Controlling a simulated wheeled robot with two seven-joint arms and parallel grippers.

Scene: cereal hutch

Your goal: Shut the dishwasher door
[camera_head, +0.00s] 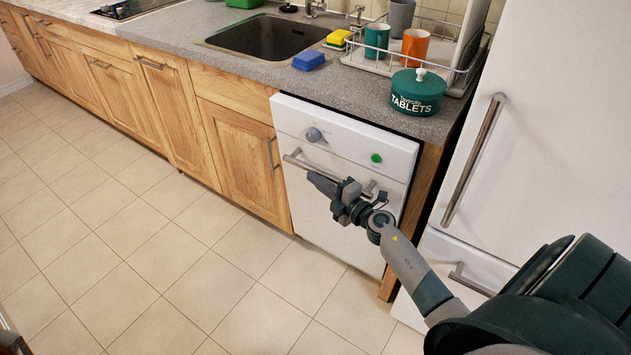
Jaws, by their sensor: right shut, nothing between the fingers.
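The white dishwasher (345,135) stands under the right end of the grey counter. Its front shows a grey knob, a green button and a long metal handle (295,158). The dishwasher door (308,208) stands upright and looks flush, or nearly so, with the cabinets; I see no clear gap. My right gripper (318,182) is shut and empty, in front of the door just below the handle. It hides part of the handle and door. I cannot tell if it touches the door. My left gripper is not in view.
A white fridge (550,130) stands close on the right of the dishwasher. Wooden cabinets (235,155) run to the left. The counter holds a sink (265,38), a blue sponge (308,61), a dish rack (470,70) and a green tablets tin (417,93). The tiled floor (170,260) is clear.

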